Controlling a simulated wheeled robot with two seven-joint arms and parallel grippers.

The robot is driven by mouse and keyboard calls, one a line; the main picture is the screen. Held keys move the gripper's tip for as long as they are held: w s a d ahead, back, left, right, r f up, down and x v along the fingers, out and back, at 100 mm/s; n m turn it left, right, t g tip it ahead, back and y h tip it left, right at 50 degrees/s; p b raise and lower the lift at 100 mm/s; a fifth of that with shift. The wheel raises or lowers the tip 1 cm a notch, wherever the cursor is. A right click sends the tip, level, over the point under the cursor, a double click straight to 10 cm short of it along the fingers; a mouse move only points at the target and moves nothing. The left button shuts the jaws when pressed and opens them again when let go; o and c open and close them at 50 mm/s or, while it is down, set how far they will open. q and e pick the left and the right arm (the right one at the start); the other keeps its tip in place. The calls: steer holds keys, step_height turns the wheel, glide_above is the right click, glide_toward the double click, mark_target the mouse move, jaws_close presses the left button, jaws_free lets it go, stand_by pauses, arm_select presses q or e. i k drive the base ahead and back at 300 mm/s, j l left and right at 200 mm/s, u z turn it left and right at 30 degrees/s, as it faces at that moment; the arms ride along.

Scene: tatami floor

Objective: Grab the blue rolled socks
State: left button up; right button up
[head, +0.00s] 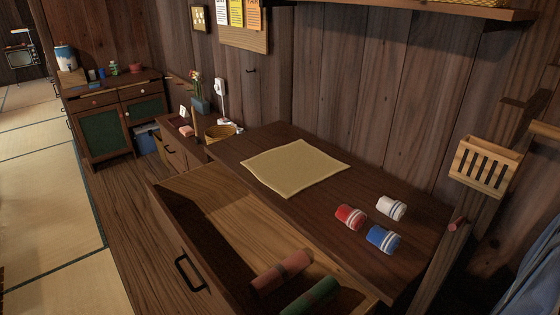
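The blue rolled socks (383,239) have white stripes and lie on the dark wooden dresser top (330,210), near its front right corner. A red rolled pair (350,216) lies just to their upper left, and a white rolled pair (391,208) lies just above them. Neither of my grippers is in the head view.
A yellow cloth (297,168) lies flat on the dresser top. The drawer (217,210) below is pulled open, with a red-brown roll (282,272) and a green roll (313,296) inside. A slatted wooden box (485,166) hangs at the right.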

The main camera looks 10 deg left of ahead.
mark_target(387, 242)
steer(key=u, duration=1)
steer(key=z, duration=1.35)
steer(key=k, duration=0.5)
